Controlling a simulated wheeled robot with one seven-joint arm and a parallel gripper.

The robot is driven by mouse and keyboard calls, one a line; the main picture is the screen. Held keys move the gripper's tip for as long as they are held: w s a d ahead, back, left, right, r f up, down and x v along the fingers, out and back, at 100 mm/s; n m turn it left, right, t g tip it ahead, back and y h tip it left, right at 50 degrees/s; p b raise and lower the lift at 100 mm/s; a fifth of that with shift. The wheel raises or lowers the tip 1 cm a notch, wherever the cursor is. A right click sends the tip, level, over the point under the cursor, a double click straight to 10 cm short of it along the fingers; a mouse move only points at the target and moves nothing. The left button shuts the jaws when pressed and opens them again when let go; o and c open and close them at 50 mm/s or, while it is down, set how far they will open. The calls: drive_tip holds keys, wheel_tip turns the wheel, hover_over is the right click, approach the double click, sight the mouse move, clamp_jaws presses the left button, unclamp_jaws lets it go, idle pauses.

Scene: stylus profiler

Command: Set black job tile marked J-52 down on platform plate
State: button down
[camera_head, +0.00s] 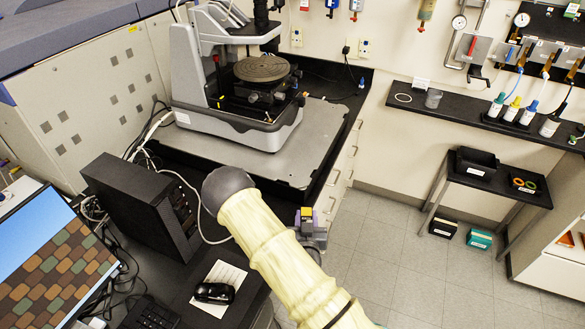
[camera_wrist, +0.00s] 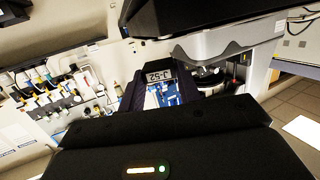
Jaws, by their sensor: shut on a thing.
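The black job tile (camera_wrist: 134,94), with an upside-down J-52 label, shows in the wrist view beyond the dark body of my gripper (camera_wrist: 160,88). My gripper is shut on it; the fingertips and their contact are mostly hidden. The tile cannot be made out in the head view. There, my cream arm crosses the bottom middle, with a small grey and yellow part beside it. The profiler's round dark ridged platform (camera_head: 262,68) stands at the upper middle, on the white instrument. A bare grey plate (camera_head: 308,142) lies under the instrument. I cannot tell which is the platform plate.
A black box (camera_head: 142,205) with cables stands left of my arm, and a monitor (camera_head: 45,262) is at the lower left. A mouse (camera_head: 214,293) lies on paper. The wall shelf (camera_head: 455,124) with bottles is at right, above a small black table (camera_head: 500,178). The floor between is clear.

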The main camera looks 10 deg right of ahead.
drive_tip(key=w+r+m+g+h, duration=0.1)
drive_tip(key=w+r, duration=0.3)
drive_tip(key=r, duration=0.6)
drive_tip(key=w+a+r+m+g+h, duration=0.1)
drive_tip(key=w+r+m+h, duration=0.2)
drive_tip(key=r, duration=0.7)
drive_tip(key=shift+w+h, duration=0.4)
drive_tip(key=shift+h, duration=0.4)
